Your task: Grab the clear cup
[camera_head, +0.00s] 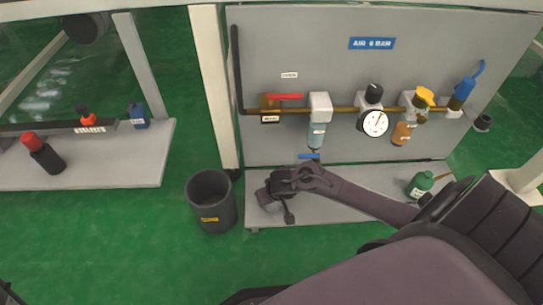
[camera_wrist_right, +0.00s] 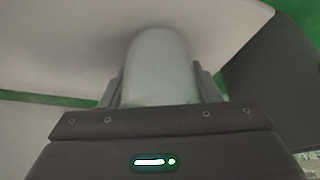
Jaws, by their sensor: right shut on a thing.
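The clear cup (camera_wrist_right: 160,65) shows in the right wrist view as a pale, translucent, round-ended cylinder. It sits between the two fingers of my right gripper (camera_wrist_right: 160,88), which is shut on it. In the head view my right gripper (camera_head: 271,199) is over the left end of the grey lower shelf, below the panel. The cup is hard to make out there, mostly hidden by the gripper. Whether it touches the shelf cannot be told. My left gripper is not in view.
A grey panel (camera_head: 270,50) carries a brass pipe with a red-handled valve (camera_head: 285,97), filter bowl (camera_head: 317,135) and gauge (camera_head: 374,123). A dark bin (camera_head: 212,205) stands left of the shelf (camera_head: 345,175). A green bottle (camera_head: 419,186) stands on the shelf's right.

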